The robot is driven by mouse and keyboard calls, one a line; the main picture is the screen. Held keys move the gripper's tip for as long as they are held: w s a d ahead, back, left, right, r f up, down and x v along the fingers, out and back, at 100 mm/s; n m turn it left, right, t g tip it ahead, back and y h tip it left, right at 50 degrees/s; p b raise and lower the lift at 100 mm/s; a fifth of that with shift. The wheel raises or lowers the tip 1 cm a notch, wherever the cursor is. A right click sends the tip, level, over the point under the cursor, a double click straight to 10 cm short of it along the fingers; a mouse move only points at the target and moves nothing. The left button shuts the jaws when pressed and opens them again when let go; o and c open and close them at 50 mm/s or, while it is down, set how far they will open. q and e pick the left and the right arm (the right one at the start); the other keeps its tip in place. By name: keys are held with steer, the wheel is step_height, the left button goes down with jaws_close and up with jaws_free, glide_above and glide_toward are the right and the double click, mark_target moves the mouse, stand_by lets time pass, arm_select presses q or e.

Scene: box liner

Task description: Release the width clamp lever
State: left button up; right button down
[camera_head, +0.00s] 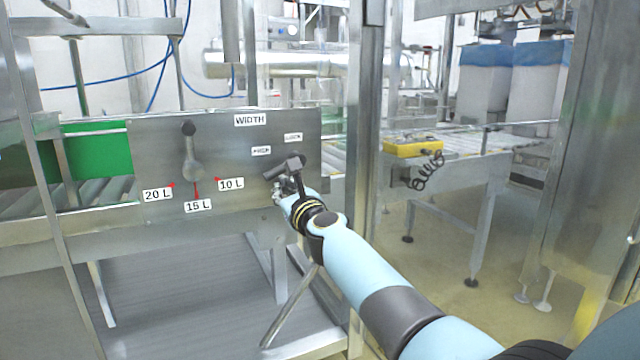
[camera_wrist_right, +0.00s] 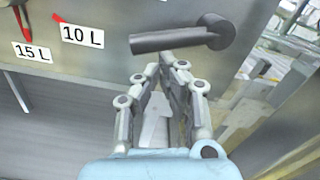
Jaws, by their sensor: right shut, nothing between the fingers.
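The width clamp lever (camera_head: 277,171) is a dark grey bar on the steel panel under the WIDTH sign, its hub at the right and its free end pointing left and slightly down. In the right wrist view the lever (camera_wrist_right: 170,41) lies nearly level just beyond my fingertips. My right gripper (camera_head: 284,188) is shut and empty, right at the lever; its fingertips (camera_wrist_right: 161,62) sit just below the bar in the wrist view. I cannot tell whether they touch it. My left gripper is not in view.
Left of the lever, a width selector handle (camera_head: 192,168) hangs over the 20 L, 15 L and 10 L labels (camera_head: 198,205). Two small labels (camera_head: 261,150) sit above the lever. A steel post (camera_head: 362,120) stands close on the right. A yellow box (camera_head: 412,146) sits farther right.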

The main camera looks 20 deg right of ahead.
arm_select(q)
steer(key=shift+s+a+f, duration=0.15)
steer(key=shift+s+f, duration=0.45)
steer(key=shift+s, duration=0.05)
arm_select(e)
steer(key=shift+a+r+m, duration=0.3)
steer(key=shift+a+m, duration=0.05)
steer(key=shift+m, duration=0.45)
